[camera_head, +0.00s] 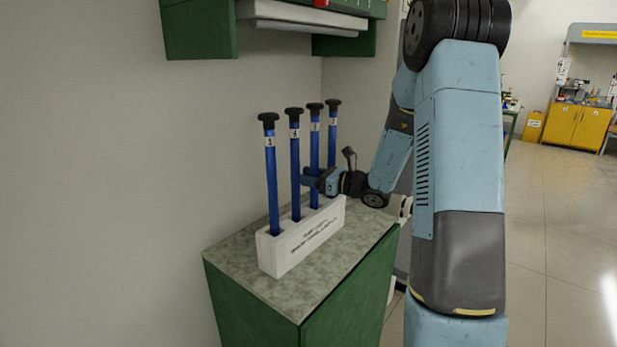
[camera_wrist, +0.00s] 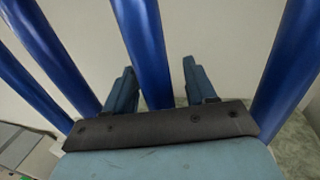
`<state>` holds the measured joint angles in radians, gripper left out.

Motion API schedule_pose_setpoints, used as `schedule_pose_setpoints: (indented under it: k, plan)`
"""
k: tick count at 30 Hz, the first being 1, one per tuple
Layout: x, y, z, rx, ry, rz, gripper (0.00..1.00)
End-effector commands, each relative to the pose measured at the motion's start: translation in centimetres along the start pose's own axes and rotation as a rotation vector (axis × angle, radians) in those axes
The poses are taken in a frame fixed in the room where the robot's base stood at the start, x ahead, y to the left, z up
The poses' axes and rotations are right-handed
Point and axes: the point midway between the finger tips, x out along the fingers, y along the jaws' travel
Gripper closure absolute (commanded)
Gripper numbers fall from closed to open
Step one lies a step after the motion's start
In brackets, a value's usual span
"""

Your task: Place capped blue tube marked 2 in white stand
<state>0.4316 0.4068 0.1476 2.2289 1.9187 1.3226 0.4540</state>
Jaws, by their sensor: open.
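Several upright blue tubes with black caps stand in a row in the white stand (camera_head: 301,243) on the cabinet top. Each has a small white label, too small to read surely, so I cannot tell which is marked 2. My gripper (camera_head: 308,181) reaches in from the right at mid-height of the third tube from the left (camera_head: 315,150). In the wrist view my open fingers (camera_wrist: 160,88) lie on either side of one blue tube (camera_wrist: 146,45). Whether they touch it is unclear. Another tube (camera_wrist: 295,60) stands right of the fingers, and two more stand left.
The green cabinet's speckled top (camera_head: 235,258) has free room in front of and beside the stand. A green wall cabinet (camera_head: 200,30) hangs above, with a wall close behind the tubes. Yellow cupboards (camera_head: 573,124) stand far off at the right.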

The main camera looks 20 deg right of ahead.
Motion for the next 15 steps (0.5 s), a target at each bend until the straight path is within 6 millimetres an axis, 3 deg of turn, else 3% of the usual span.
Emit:
schedule_pose_setpoints:
  k: [7,15]
  plan:
    - [-1.2,-0.1,0.2,-0.001,0.000,-0.004,0.44]
    - [-6.2,-0.1,0.2,0.000,0.000,-0.005,0.44]
